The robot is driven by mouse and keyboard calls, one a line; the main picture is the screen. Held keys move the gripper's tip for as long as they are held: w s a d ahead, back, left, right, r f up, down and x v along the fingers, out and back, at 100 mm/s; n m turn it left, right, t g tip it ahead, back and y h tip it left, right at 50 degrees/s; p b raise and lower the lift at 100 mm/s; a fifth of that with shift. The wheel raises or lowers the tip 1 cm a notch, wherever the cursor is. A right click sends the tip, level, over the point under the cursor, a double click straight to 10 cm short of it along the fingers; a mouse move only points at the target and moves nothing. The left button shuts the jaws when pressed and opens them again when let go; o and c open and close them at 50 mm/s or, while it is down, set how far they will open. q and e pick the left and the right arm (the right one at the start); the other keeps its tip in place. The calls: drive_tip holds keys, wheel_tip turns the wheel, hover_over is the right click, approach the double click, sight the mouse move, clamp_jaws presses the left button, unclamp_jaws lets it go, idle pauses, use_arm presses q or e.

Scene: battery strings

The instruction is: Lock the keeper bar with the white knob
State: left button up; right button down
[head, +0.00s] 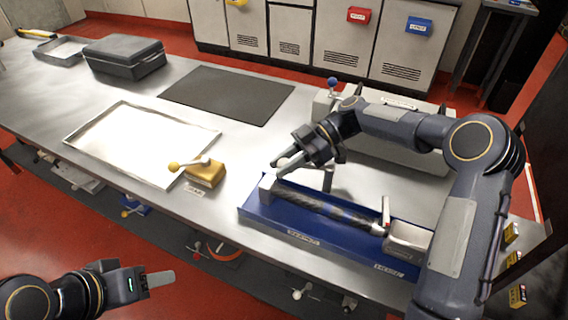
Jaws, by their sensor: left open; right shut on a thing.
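A white knob (281,162) shows at the fingertips of my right gripper (284,164), above the cradle's left end. The gripper is shut on it. The fingers partly hide the knob, and the keeper bar cannot be made out clearly. A lever with a red part (386,212) stands at the cradle's right end. My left gripper (160,279) is open and empty, in front of the bench.
A yellow block with a yellow knob (205,174) sits left of the cradle. A white tray (120,143), dark mat (228,94) and dark case (124,57) lie farther left and back. A grey housing with a blue knob (333,83) stands behind my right arm.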

drive_tip(key=shift+s+g, duration=0.15)
drive_tip(key=shift+g, duration=0.15)
drive_tip(key=c, duration=1.1)
unclamp_jaws()
drive_tip(key=shift+c, duration=0.2)
drive_tip(key=v, duration=0.7)
drive_tip(key=shift+d+r, duration=0.25)
drive_tip(key=shift+d, duration=0.05)
